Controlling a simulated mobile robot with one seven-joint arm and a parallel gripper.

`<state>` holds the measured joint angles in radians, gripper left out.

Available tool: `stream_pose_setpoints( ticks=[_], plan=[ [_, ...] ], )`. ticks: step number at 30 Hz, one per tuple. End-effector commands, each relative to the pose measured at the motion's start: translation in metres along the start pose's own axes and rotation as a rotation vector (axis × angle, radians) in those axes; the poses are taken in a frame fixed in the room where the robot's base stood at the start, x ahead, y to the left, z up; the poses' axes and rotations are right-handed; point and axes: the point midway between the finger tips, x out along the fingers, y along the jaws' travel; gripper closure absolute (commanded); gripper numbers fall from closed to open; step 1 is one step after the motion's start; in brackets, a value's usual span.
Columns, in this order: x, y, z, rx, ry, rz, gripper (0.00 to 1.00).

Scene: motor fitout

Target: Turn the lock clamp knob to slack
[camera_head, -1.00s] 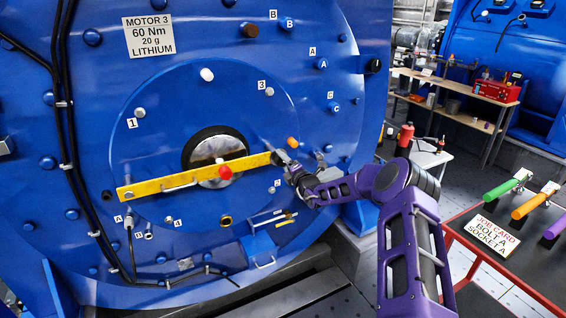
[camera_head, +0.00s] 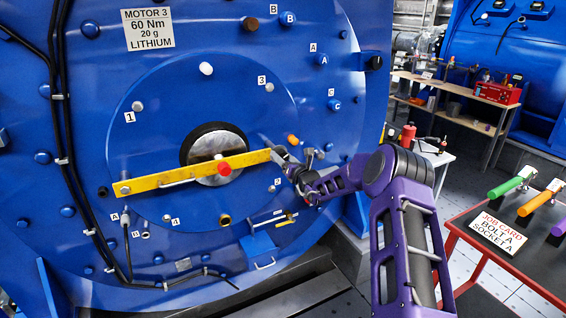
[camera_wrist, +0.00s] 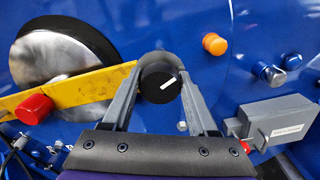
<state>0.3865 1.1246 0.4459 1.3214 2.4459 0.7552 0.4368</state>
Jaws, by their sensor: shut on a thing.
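The black round clamp knob (camera_wrist: 153,90) with a white pointer line sits between my fingers in the wrist view. Its pointer line slants up to the right in that view. My gripper (camera_wrist: 160,76) is shut on the knob, one finger on each side. In the head view my gripper (camera_head: 284,159) is at the right end of the yellow bar (camera_head: 150,184), and the knob is mostly hidden there. The yellow bar crosses the motor's round blue cover, in front of the silver shaft face (camera_head: 205,147), with a red knob (camera_head: 224,169) near its middle.
An orange knob (camera_wrist: 215,44) and silver fittings (camera_wrist: 272,74) lie right of my gripper. A grey box (camera_wrist: 282,122) with a red tip is at lower right. A red-edged table with coloured-handled tools (camera_head: 505,187) and a job card (camera_head: 498,232) stands at right.

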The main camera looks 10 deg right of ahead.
Motion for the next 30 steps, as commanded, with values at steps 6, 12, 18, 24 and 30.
stream_pose_setpoints(
  ticks=[6, 12, 18, 24, 30],
  plan=[
    [0.0008, 0.0011, -0.0034, -0.207, -0.003, 0.003, 0.96],
    [0.0007, 0.0015, -0.0035, -0.398, -0.003, 0.002, 0.96],
    [0.0007, 0.0027, -0.0017, -0.588, -0.003, 0.003, 0.96],
    [0.0007, 0.0035, -0.0006, -0.771, -0.003, 0.002, 0.96],
    [0.0006, 0.0036, -0.0004, -0.929, -0.002, 0.001, 0.96]
  ],
)
